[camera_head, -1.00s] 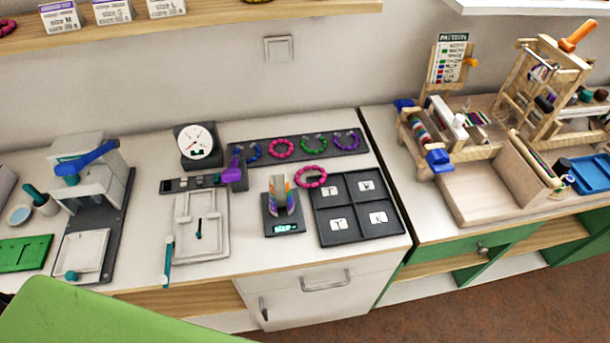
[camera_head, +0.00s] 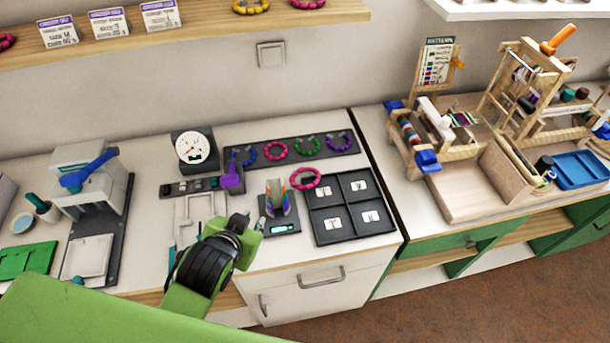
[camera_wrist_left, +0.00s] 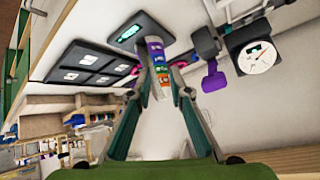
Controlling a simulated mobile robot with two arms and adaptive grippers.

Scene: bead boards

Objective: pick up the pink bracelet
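A pink bracelet (camera_head: 305,178) lies at the upper left corner of the dark four-part tray (camera_head: 312,221), partly over its edge. Another pink bracelet (camera_head: 276,151) sits on the dark strip behind, between a blue and a green one. My left gripper (camera_wrist_left: 159,60) is open in the wrist view, its two fingers apart with nothing held. A bit of pink bracelet (camera_wrist_left: 134,71) shows beside one finger there. In the head view my left wrist is in front of the counter, left of and nearer than the loose bracelet; its fingertips are hard to make out. My right gripper is not in view.
A scale (camera_head: 281,228) with an upright multicoloured piece stands just left of the tray. A round white dial (camera_head: 192,146) and a purple-handled tool (camera_head: 230,177) stand further left. A wooden loom (camera_head: 520,80) stands on the right counter.

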